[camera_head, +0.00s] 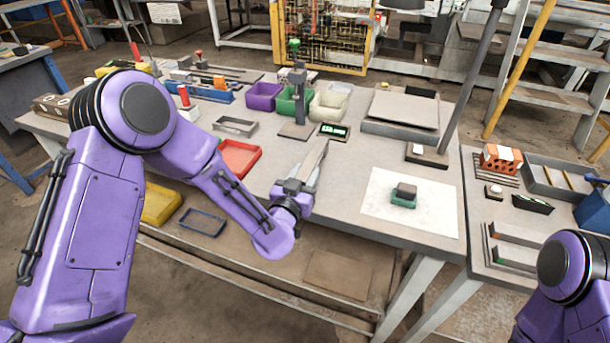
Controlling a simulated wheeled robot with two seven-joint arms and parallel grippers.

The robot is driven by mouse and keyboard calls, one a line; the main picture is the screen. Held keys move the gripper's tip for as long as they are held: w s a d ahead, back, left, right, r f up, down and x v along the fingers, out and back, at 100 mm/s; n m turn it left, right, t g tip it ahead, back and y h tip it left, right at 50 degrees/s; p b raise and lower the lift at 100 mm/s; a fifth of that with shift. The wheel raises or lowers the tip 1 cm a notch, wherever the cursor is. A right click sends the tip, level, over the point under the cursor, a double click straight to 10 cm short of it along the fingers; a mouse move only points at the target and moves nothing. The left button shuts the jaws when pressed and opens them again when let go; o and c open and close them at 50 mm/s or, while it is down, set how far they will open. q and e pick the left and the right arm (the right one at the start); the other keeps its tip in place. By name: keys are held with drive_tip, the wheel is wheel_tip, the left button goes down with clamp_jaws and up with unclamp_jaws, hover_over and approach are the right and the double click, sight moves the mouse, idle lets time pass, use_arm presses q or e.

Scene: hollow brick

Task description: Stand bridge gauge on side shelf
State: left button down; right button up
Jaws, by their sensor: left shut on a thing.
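My left gripper (315,168) is over the front edge of the main bench, right of the red tray. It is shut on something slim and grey. The fingers and wrist hide most of it, so I cannot tell its full shape or whether it is the bridge gauge. The side shelf is not clear to me; a lower side bench (483,232) stands at the right, and a low shelf board (270,268) runs under the main bench. Only part of my right arm shows at the bottom right; its gripper is out of view.
A red tray (238,158) and coloured bins (295,101) lie left and behind. The side bench holds an orange hollow brick (499,160) and a grey tray (555,182).

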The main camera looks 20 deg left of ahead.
use_arm(q)
drive_tip(key=shift+f, duration=0.15)
drive_tip(key=c, duration=0.7)
unclamp_jaws()
drive_tip(key=shift+r, duration=0.3)
drive_tip(key=shift+s+a+b, duration=0.2)
drive_tip(key=shift+s+b, duration=0.2)
drive_tip(key=shift+s, duration=5.7)
